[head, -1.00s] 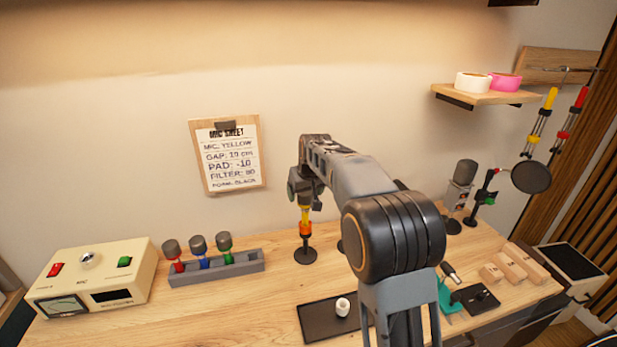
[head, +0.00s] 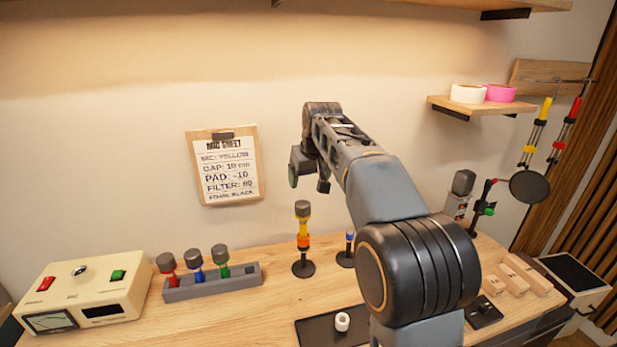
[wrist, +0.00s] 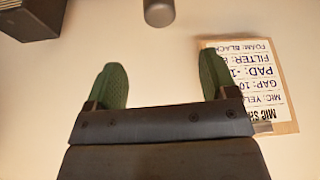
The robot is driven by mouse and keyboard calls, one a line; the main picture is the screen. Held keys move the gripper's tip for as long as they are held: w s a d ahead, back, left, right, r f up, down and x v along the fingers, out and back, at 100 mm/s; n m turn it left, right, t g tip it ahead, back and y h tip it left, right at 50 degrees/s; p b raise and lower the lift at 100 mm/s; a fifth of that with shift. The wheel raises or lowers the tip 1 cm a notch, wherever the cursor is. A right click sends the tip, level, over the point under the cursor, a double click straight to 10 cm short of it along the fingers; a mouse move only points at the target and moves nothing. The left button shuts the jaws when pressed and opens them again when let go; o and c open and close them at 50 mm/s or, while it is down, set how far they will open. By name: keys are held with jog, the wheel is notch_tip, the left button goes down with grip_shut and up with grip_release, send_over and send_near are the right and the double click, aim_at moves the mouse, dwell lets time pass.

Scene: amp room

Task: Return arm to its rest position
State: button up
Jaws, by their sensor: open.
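My gripper (wrist: 162,82) is open and empty, with its two green fingertips wide apart in the wrist view. In the head view my arm is raised over the bench, and a green fingertip shows at its end, above and left of the yellow microphone (head: 303,228). That microphone stands upright on a round black base with a dark grey head, apart from my gripper. A grey rounded end (wrist: 159,12) shows beyond the fingers at the top of the wrist view.
A clipboard sheet (head: 224,170) hangs on the wall. A rack (head: 212,281) holds red, blue and green microphones beside a cream meter box (head: 84,290). A black tray (head: 318,331) carries a white roll (head: 342,321). A shelf (head: 480,106) with tape rolls is at right.

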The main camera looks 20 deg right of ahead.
jog(key=shift+w, duration=0.1)
jog(key=s+f+m, duration=0.1)
jog(key=s+f, duration=0.4)
jog(key=f, duration=0.2)
jog(key=s+f, duration=0.3)
jog(key=s, duration=0.8)
jog(key=s+f, duration=0.3)
jog(key=s, duration=0.8)
jog(key=shift+s+a+f+h, duration=0.2)
jog(key=shift+a+f+h, duration=0.05)
jog(key=shift+a+h, duration=0.05)
